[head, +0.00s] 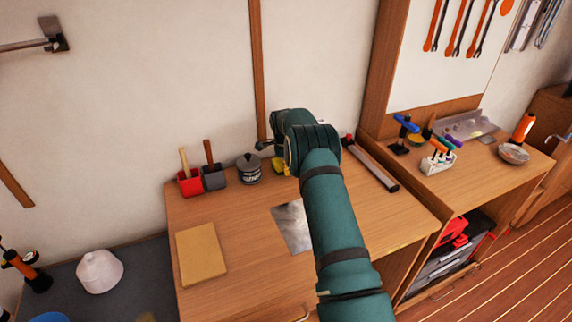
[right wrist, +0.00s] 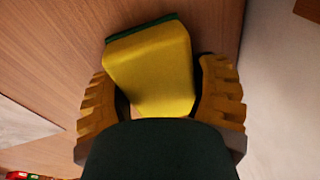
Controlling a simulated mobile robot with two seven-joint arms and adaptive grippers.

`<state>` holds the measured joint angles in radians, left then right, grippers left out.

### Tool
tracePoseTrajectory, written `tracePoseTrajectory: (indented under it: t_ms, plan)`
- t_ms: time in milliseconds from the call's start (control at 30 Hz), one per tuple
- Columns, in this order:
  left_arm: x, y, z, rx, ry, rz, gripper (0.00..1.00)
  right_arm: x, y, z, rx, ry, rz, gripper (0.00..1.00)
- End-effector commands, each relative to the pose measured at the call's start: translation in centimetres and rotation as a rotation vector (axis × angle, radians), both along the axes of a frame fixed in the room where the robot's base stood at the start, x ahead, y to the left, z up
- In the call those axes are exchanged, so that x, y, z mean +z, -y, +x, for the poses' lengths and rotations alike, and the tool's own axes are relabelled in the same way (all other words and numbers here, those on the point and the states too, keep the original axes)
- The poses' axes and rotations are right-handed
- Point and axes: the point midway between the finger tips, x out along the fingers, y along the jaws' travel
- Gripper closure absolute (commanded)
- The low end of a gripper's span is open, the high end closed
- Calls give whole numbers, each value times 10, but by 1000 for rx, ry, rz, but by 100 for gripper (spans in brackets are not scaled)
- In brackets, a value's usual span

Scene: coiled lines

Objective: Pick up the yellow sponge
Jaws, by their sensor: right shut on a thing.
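The yellow sponge (right wrist: 152,68), with a dark green layer along its far edge, sits between the two ridged orange-yellow fingers of my right gripper (right wrist: 157,72) in the right wrist view. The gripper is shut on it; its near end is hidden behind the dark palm. Wooden surface shows behind the sponge. In the head view my right arm reaches over the workbench to its back, near the wall. Only a small patch of yellow shows beside the wrist there, and the arm hides most of the gripper. My left gripper is not in view.
On the workbench (head: 250,265) stand red (head: 190,184) and grey (head: 213,179) holders and a dark lidded jar (head: 248,170), left of my wrist. A tan board (head: 201,254) and a grey sheet (head: 291,228) lie in front. A long bar (head: 371,164) lies to the right.

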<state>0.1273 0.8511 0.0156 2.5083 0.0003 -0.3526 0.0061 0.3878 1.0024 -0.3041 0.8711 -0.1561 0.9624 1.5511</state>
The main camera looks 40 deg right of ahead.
Motion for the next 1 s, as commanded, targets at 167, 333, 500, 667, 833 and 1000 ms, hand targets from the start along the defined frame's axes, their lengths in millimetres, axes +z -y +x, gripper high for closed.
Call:
tracePoseTrajectory:
  t_ms: [167, 333, 500, 667, 833, 1000]
  plan:
    - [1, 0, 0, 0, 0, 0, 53, 5, 0, 0, 0, 2, -1, 59]
    - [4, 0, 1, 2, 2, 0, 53, 29, 0, 1, 1, 4, -1, 59]
    - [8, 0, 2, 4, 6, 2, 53, 63, 0, 1, 0, 3, -1, 59]
    - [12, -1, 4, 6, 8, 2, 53, 87, 0, 1, 1, 2, -1, 59]
    - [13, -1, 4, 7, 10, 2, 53, 99, 0, 0, 1, 0, 1, 59]
    - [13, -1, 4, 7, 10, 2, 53, 100, 0, 0, 0, 0, 1, 60]
